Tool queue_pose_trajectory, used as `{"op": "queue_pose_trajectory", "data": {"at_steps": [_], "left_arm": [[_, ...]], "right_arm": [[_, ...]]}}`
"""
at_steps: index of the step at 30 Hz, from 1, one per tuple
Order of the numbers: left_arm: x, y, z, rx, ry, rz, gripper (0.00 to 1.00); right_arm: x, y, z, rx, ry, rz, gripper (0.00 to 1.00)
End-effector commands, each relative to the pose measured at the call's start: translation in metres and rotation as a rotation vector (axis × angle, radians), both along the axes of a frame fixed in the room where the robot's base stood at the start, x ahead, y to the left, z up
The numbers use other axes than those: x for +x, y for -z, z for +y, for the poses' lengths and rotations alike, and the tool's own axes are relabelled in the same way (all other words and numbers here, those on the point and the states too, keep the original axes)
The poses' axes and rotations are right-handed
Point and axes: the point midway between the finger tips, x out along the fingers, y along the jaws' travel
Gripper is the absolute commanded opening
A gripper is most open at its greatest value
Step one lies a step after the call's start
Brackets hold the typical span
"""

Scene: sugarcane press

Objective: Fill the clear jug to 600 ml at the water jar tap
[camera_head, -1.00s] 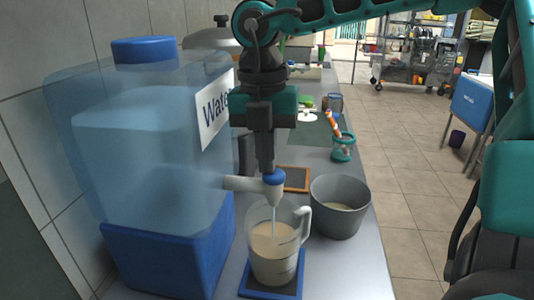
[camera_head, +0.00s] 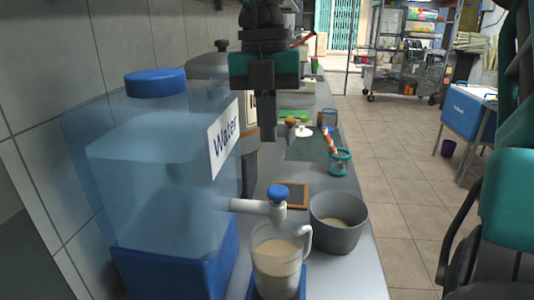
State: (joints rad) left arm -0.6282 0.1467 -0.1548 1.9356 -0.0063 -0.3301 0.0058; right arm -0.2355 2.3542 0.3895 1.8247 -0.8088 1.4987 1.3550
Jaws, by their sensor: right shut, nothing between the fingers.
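The clear jug (camera_head: 279,262) stands under the tap, its handle to the right, with pale cloudy liquid well up inside. Its lower part runs near the bottom edge of the picture, and I cannot read a level mark. The water jar (camera_head: 155,195) is a large translucent blue tank labelled Water. Its white tap (camera_head: 250,206) has a blue knob (camera_head: 277,192) on top and points over the jug. I see no clear stream below the spout. My right gripper (camera_head: 268,137) hangs above and behind the knob, apart from it, shut and empty. My left gripper is not in view.
A blue mat (camera_head: 300,290) lies under the jug. A grey bowl (camera_head: 338,232) stands close to the jug's right. The tiled wall is on the left.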

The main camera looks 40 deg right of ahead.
Motion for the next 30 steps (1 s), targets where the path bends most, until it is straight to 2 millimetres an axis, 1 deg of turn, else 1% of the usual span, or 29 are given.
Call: {"op": "queue_pose_trajectory", "data": {"at_steps": [1,3,6,9,30], "left_arm": [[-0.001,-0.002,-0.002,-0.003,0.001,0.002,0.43],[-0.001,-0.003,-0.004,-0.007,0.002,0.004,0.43],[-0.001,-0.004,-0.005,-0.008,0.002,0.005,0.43],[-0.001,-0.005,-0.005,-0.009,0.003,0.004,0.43],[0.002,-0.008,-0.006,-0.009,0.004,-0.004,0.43]], "right_arm": [[0.001,-0.012,0.000,-0.001,0.000,-0.003,0.00],[0.002,-0.023,0.001,-0.001,0.000,-0.005,0.00],[0.003,-0.033,0.001,-0.001,-0.001,-0.003,0.00],[0.003,-0.039,0.001,0.000,-0.002,-0.004,0.00],[0.003,-0.040,0.001,0.000,-0.001,-0.004,0.00]]}}
